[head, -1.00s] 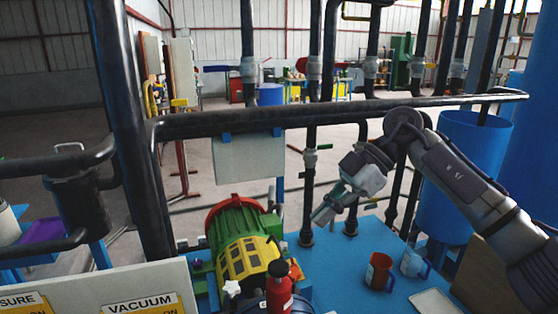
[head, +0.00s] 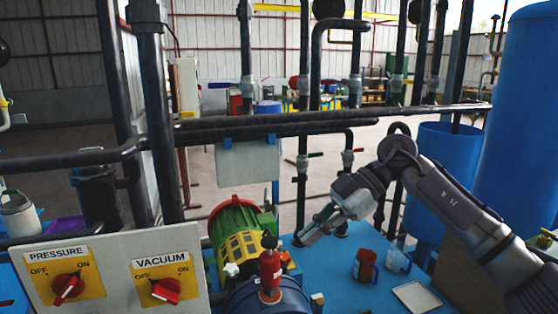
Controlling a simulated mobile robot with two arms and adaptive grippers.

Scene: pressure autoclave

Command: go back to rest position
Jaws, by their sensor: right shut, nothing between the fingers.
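My right gripper (head: 314,231) hangs in the air above the blue table (head: 337,270), its arm coming in from the right. Its fingers are shut and hold nothing. It is to the right of the green and yellow motor (head: 238,235) and apart from it. My left gripper is not in view.
A control panel (head: 115,270) with red pressure and vacuum knobs stands at the front left. A red bottle-shaped part (head: 269,268) stands before the motor. Dark pipes (head: 330,118) cross behind.

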